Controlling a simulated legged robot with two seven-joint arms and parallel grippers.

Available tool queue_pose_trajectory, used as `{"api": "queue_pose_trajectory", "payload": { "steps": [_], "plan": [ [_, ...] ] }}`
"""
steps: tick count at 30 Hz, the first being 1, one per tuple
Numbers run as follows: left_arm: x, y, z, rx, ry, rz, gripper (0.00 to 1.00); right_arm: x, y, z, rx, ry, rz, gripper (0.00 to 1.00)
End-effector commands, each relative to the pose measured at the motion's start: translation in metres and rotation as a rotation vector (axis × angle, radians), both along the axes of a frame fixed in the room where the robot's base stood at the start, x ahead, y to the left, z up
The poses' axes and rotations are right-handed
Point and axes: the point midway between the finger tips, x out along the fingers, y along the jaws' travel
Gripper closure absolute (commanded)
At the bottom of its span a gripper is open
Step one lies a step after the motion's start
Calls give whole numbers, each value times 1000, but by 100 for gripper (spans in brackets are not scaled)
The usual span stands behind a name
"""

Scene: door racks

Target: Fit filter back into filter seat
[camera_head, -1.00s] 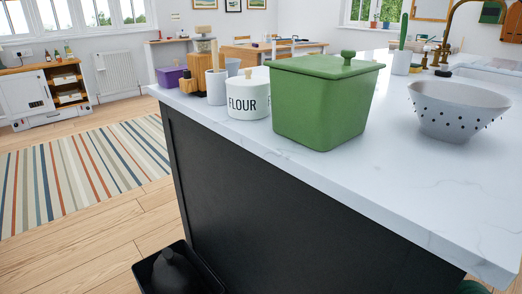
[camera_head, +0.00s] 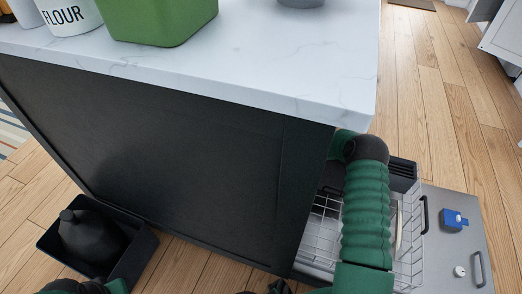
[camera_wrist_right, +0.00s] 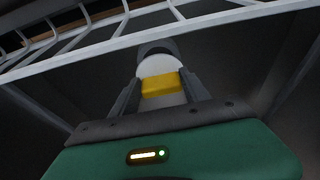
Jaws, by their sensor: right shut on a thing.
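In the right wrist view, my right gripper (camera_wrist_right: 160,88) is shut on the filter (camera_wrist_right: 158,68), a pale grey round piece with a yellow part between the fingers. A dark rounded edge shows just beyond the filter; I cannot tell whether it belongs to the filter or its seat. The filter seat is not clearly visible. In the head view, my green ribbed right arm reaches down past the counter corner by the dishwasher; its gripper is hidden there. My left gripper is not clearly in view.
A white wire rack (camera_head: 408,235) lies beside my right arm, near the open dishwasher door (camera_head: 465,205) with a blue item (camera_head: 453,220) on it. Rack wires (camera_wrist_right: 160,20) cross above the filter. The counter (camera_head: 290,60) overhangs the dark panel. A black tray (camera_head: 130,262) stands on the floor.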

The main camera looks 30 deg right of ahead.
Motion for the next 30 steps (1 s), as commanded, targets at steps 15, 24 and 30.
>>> {"api": "queue_pose_trajectory", "payload": {
  "steps": [15, 24, 30],
  "plan": [
    [0, 0, -1, 0, 0, 0, 100, -1, -1, -4, 1, -1, 0, 100],
    [0, 0, 3, 0, 0, 0, 100, -1, -1, -3, 1, -1, 0, 100],
    [0, 0, 2, 0, 0, 0, 100, -1, -1, -4, 1, -1, 0, 100]
  ]
}}
